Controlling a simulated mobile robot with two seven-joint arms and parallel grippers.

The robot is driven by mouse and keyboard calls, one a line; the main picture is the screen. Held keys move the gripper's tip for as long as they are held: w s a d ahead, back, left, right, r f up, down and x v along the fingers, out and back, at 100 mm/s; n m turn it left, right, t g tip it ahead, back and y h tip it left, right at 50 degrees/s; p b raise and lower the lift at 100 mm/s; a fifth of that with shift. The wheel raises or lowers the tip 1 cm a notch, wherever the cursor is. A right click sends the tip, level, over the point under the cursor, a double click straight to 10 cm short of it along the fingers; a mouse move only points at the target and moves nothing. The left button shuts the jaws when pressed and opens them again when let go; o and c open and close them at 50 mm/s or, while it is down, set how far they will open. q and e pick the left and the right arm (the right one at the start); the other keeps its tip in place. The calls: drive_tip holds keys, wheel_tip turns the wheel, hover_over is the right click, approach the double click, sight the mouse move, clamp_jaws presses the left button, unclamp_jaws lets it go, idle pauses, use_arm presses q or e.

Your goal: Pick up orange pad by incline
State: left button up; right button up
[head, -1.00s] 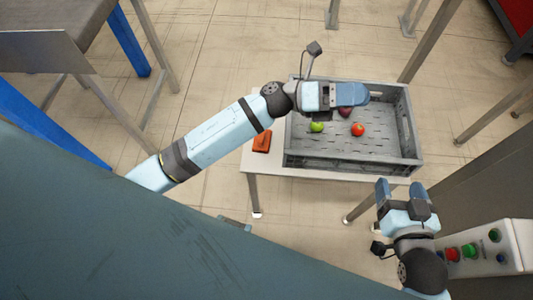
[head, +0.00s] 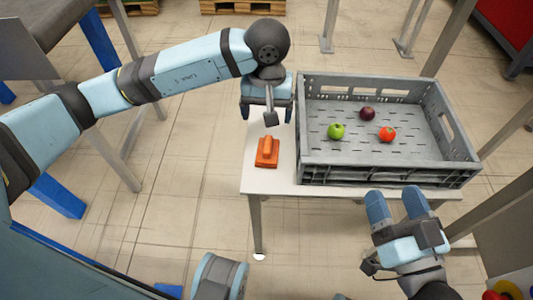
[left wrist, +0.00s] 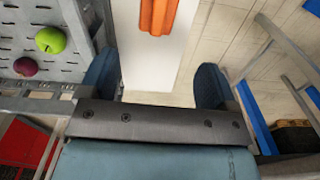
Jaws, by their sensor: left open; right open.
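The orange pad (head: 267,152) lies on the white table left of the grey crate. It has a raised grip along its top. In the left wrist view the pad (left wrist: 158,14) shows at the top edge, partly cut off. My left gripper (head: 267,113) is open and empty, pointing down over the table just behind the pad, apart from it. Its two blue fingers show in the left wrist view (left wrist: 155,88) with the white table between them. My right gripper (head: 397,203) is open and empty in front of the crate. No incline can be made out.
The grey crate (head: 385,175) stands on the white table (head: 270,185), holding a green apple (head: 336,131), a red tomato (head: 387,134) and a dark purple fruit (head: 367,114). Its left wall is close beside my left gripper. Metal posts stand around the table.

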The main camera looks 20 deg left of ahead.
sight(268, 140)
use_arm(q)
wheel_tip(268, 140, down, 5)
drive_tip(key=shift+f+b, duration=0.2)
drive_tip(key=shift+b, duration=0.35)
wheel_tip(268, 140, down, 5)
drive_tip(key=shift+d+f+b, duration=0.15)
drive_tip(key=shift+b, duration=1)
use_arm(e)
drive_tip(key=f+g, duration=0.1)
drive_tip(key=f, duration=0.1)
drive_tip(key=f+g, duration=0.1)
drive_tip(key=f, duration=0.2)
drive_tip(key=shift+a+f+n, duration=0.2)
drive_tip(key=shift+f+n, duration=0.1)
drive_tip(key=shift+f, duration=0.05)
use_arm(q)
drive_tip(key=shift+c, duration=0.5)
drive_tip(key=c, duration=0.9)
